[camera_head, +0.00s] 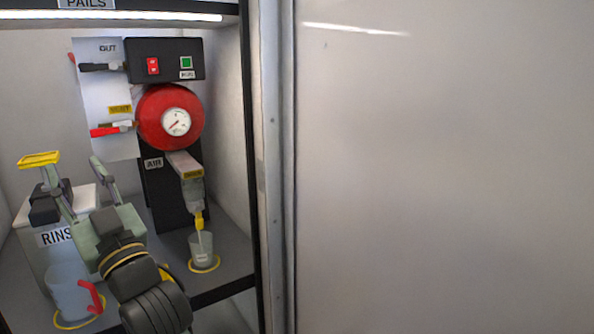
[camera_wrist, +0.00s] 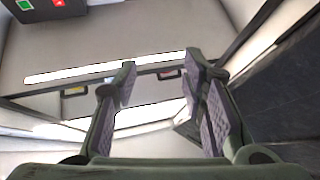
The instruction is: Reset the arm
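My gripper (camera_head: 74,180) is in the lower left of the head view, in front of the cabinet interior and close to the RINSE box (camera_head: 40,222). Its two fingers are spread apart, and nothing is held between them. In the wrist view my gripper (camera_wrist: 158,78) also shows open, with a clear gap between the ridged finger pads. My wrist hides part of the cabinet floor and part of the RINSE box.
A red round tank with a gauge (camera_head: 176,121) sits at the back, below a black switch box (camera_head: 165,60). A small cup (camera_head: 202,250) stands under the yellow nozzle (camera_head: 199,219). A pail with a red handle (camera_head: 72,290) stands front left. A blank panel (camera_head: 445,170) fills the right.

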